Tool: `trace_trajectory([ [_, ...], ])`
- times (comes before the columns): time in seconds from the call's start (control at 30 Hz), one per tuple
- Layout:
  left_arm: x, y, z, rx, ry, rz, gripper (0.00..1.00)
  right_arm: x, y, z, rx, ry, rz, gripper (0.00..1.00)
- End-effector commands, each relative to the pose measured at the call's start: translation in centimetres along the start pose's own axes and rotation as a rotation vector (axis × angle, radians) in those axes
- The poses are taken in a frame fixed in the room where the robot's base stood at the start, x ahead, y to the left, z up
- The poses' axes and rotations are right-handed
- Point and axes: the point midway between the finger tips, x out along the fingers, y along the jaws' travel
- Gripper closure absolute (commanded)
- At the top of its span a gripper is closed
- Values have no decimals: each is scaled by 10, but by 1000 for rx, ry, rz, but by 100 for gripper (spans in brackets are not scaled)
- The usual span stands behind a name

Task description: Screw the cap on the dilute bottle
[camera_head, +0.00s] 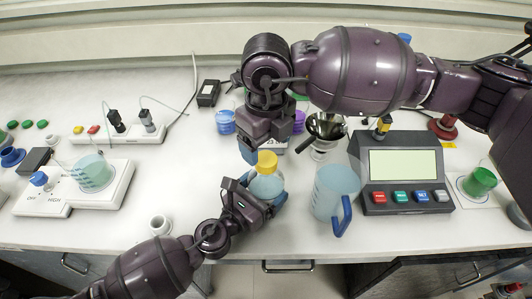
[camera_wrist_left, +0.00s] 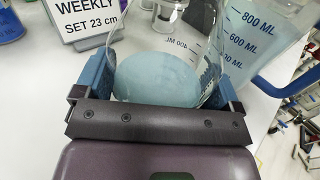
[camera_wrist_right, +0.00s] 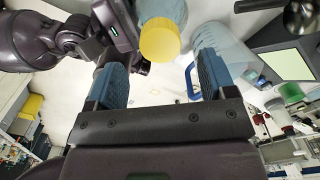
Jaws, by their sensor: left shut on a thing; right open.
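The dilute bottle (camera_head: 268,187) is clear with pale blue liquid and stands upright at the table's front middle. A yellow cap (camera_head: 266,161) sits on its top; whether it is threaded tight I cannot tell. My left gripper (camera_head: 262,197) is shut around the bottle's body, and its blue fingers flank the bottle (camera_wrist_left: 160,75) in the left wrist view. My right gripper (camera_head: 254,150) is open beside and above the cap. In the right wrist view the cap (camera_wrist_right: 160,41) shows beyond the gap between its blue fingers, apart from them.
A blue-handled measuring jug (camera_head: 335,187) stands just right of the bottle. Right of it is a grey scale (camera_head: 405,175) with coloured buttons. A stirring plate with a beaker (camera_head: 93,173) is at the left. A small white cup (camera_head: 160,225) stands near the front edge. The table left of the bottle is mostly clear.

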Motion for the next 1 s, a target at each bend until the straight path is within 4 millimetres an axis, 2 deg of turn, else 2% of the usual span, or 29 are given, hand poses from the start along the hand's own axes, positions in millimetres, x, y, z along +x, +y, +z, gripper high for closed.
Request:
trace_trajectory([
  [0.03,0,0,0,2,1,1,77,-11,0,1,-1,-4,0,23],
  [0.2,0,0,0,2,1,1,77,-42,0,1,1,-3,0,23],
  [0.4,0,0,0,2,1,1,77,-65,0,0,0,-1,0,23],
  [0.83,0,0,0,2,1,1,77,-72,0,0,0,0,1,23],
  [0.87,0,0,0,2,1,1,6,-72,0,0,0,0,1,23],
  [0.9,0,0,0,2,1,1,0,-72,0,0,0,0,1,23],
  [1.0,0,0,0,1,1,0,0,-72,0,0,0,0,1,23],
])
